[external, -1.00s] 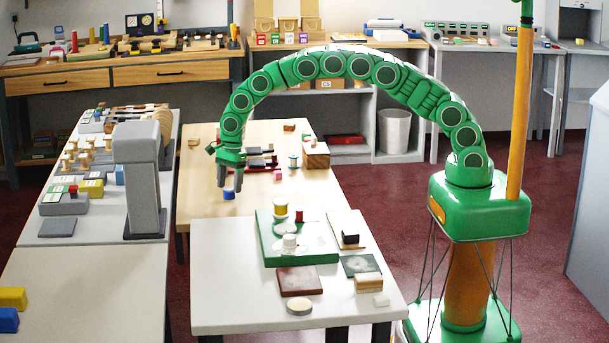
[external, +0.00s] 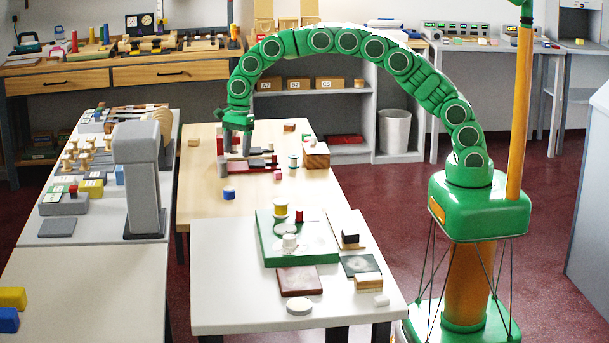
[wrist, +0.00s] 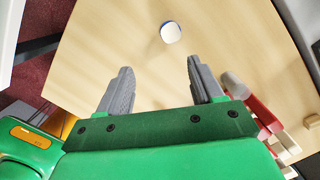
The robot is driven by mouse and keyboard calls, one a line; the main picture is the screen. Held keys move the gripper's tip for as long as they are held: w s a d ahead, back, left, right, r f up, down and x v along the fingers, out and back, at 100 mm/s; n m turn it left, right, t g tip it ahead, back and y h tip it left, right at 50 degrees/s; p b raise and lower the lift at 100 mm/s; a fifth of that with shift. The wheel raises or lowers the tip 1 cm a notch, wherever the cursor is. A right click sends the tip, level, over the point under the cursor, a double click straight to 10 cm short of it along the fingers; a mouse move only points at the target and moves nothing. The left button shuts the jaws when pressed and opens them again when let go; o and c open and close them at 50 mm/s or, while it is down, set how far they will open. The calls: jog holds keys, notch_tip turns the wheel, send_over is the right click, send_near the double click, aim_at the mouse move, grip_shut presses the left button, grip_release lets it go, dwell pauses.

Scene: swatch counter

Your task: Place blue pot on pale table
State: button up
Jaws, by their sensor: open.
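The small blue pot (external: 229,193) with a white top stands on the pale wooden table (external: 201,157), near the middle of its left part. In the wrist view the pot (wrist: 171,34) sits beyond my fingertips, on bare wood (wrist: 100,45), with nothing touching it. My gripper (external: 235,152) is open and empty, above the wooden table and farther back than the pot. The wrist view shows both grey fingers of my gripper (wrist: 160,68) spread apart.
A red-and-grey rack (external: 250,165) lies close to my gripper. A white-topped table (external: 225,290) in front holds a green board (external: 265,245) and several small pieces. A grey post (external: 138,180) stands on the left counter. Wood around the pot is clear.

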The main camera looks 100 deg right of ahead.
jog(key=s+a+r+n, duration=0.3)
jog(key=s+r+n, duration=0.1)
jog(key=s, duration=0.4)
jog(key=s+a+r+n+g, duration=0.1)
jog(key=s+a+r+n, duration=0.3)
jog(key=s, duration=0.5)
jog(key=s+a+r+n, duration=0.2)
jog(key=s+r+n, duration=0.25)
jog(key=s, duration=0.35)
jog(key=s+a+n+g, duration=0.1)
jog(key=s+n, duration=0.5)
jog(key=s, duration=1)
jog(key=s+a+n+h, duration=0.1)
jog(key=s+a+n, duration=0.2)
jog(key=s+n, duration=0.4)
jog(key=s, duration=0.9)
jog(key=shift+s+a+f+g, duration=0.15)
jog(key=shift+f+g, duration=0.1)
jog(key=shift+g, duration=0.15)
